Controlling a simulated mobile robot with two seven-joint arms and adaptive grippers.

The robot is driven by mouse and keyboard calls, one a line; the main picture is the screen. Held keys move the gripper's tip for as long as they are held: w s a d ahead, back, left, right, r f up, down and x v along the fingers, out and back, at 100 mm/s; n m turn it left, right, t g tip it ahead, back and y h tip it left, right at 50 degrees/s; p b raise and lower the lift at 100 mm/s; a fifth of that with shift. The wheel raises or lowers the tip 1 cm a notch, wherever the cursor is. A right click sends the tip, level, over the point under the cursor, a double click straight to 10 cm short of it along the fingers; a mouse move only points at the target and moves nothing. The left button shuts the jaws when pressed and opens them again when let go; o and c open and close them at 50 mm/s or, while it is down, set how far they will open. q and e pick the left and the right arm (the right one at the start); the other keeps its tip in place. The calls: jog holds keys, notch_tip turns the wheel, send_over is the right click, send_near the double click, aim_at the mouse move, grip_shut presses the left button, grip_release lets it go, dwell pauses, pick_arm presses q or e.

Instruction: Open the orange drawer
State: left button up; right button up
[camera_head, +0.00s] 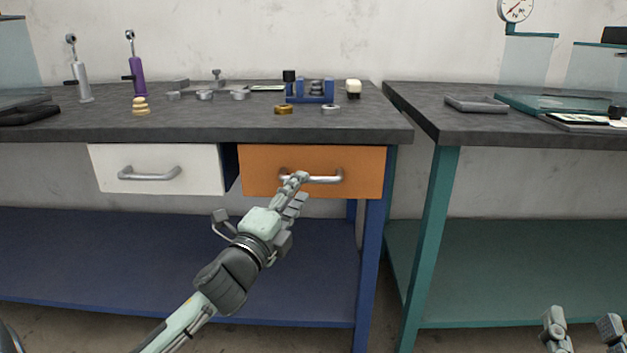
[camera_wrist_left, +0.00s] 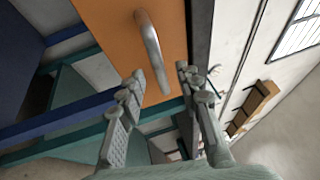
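The orange drawer (camera_head: 260,170) sits under the right part of the left workbench and looks closed. Its silver bar handle (camera_head: 325,179) runs across the front. My left gripper (camera_head: 296,179) is at the left part of this handle in the head view. In the left wrist view the handle (camera_wrist_left: 150,45) stands out from the orange front (camera_wrist_left: 105,25), and its near end lies between the two spread fingers of the left gripper (camera_wrist_left: 160,77). Contact cannot be made out. My right gripper (camera_head: 582,322) is open and empty at the lower right of the head view.
A white drawer (camera_head: 205,170) with a handle is left of the orange one. The grey benchtop (camera_head: 220,125) holds a blue fixture (camera_head: 310,97), metal parts and a purple tool (camera_head: 137,75). A teal-legged bench (camera_head: 430,230) stands to the right. A blue lower shelf (camera_head: 100,260) lies below.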

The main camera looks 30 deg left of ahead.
aim_at(306, 182)
pick_arm(q)
jog(key=x, duration=0.5)
jog(key=shift+f, duration=0.15)
grip_shut()
